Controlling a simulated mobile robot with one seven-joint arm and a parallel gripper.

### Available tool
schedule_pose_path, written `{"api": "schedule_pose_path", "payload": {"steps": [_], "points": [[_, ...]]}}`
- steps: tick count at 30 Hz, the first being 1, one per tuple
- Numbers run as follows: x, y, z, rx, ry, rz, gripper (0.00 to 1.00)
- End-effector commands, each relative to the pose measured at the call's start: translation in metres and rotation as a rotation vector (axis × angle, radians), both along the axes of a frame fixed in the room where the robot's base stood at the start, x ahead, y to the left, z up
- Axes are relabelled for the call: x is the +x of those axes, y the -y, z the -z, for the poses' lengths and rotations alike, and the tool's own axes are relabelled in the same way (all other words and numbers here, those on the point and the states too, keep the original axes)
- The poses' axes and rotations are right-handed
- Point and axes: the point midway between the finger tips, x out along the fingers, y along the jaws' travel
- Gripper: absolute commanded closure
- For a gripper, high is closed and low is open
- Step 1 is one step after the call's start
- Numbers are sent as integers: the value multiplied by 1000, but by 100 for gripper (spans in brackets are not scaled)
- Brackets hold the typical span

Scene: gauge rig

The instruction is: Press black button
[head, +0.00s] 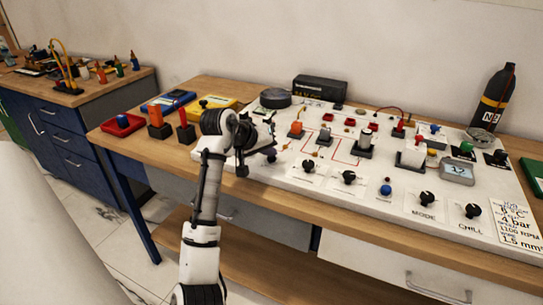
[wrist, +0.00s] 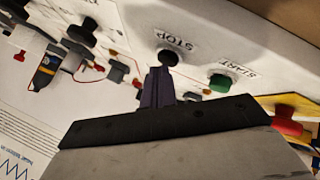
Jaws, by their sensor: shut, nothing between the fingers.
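The black button (wrist: 167,57) is a round dark cap on the white panel, beside the printed word STOP in the wrist view. My gripper (wrist: 159,72) is shut and empty, its dark fingertips just below the button in that picture. I cannot tell whether the tips touch it. In the head view my gripper (head: 268,152) is over the left end of the white panel (head: 330,205). It and my wrist seem to hide the black button there.
A green button (wrist: 220,82) marked START sits close to the right of the black one in the wrist view. Black knobs (head: 348,177) and switches crowd the panel.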

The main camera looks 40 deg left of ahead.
Motion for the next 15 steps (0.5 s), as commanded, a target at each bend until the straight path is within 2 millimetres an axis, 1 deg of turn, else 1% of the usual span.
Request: {"api": "schedule_pose_path", "payload": {"steps": [8, 15], "points": [[0, 1, 0, -1, -2, 2, 100], [1, 1, -11, -2, -2, 2, 100]]}}
